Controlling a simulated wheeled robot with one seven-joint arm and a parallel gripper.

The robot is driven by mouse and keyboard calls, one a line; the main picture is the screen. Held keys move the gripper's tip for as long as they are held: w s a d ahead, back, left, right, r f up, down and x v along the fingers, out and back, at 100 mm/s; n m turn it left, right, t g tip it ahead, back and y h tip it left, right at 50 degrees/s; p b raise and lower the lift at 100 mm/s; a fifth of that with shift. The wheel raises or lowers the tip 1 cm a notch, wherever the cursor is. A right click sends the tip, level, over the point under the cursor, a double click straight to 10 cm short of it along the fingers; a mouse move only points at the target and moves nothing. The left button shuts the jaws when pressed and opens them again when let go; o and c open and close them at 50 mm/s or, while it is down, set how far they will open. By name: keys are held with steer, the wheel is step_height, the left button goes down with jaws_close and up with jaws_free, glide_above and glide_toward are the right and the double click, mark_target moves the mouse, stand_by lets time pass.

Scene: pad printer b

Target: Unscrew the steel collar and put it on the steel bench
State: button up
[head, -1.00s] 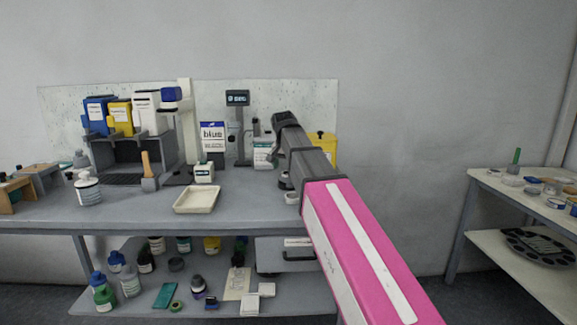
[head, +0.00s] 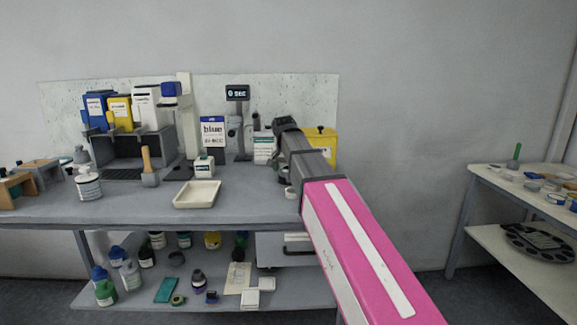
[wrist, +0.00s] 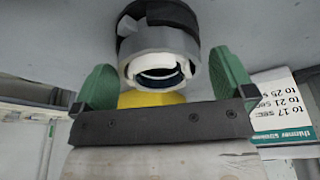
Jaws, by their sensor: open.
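The steel collar (wrist: 160,48) shows in the wrist view as a grey faceted ring with a round opening, below a black ring at the top. My gripper (wrist: 164,85) is open, with one green finger to the left of the collar and the other to its right. Gaps show between the fingers and the collar, and nothing is held. In the head view my arm hides the collar and the fingers. The steel bench (head: 120,212) has a grey top that runs across the left and middle of the head view.
On the bench stand a cream tray (head: 197,194), a white bottle (head: 88,186), a wooden-handled tool (head: 148,166) and a display (head: 237,93) on a post. A yellow box (head: 323,143) is behind my arm. The bench front is mostly bare. A side table (head: 482,177) stands at right.

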steer(key=shift+f, duration=0.1)
steer(key=shift+c, duration=0.3)
steer(key=c, duration=0.6)
steer(key=n+y, duration=0.1)
steer(key=n, duration=0.3)
steer(key=shift+d+n, duration=0.1)
steer(key=shift+n, duration=0.2)
steer(key=shift+c, duration=0.2)
steer(key=n, duration=0.2)
steer(key=n+y, duration=0.1)
steer(key=n, duration=0.2)
steer(key=shift+y, duration=0.3)
steer(key=shift+n+y, duration=0.3)
steer(key=shift+n, duration=0.7)
steer(key=shift+g, duration=0.3)
steer(key=n, duration=0.4)
steer(key=shift+w+d+g+y, duration=0.1)
steer(key=shift+w+g+y, duration=0.05)
steer(key=shift+g+y, duration=0.2)
steer(key=n+g, duration=0.1)
steer(key=n, duration=0.3)
steer(key=shift+n+y, duration=0.25)
steer(key=shift+n, duration=0.15)
steer(key=shift+n+g, duration=0.35)
steer(key=shift+n, duration=0.95)
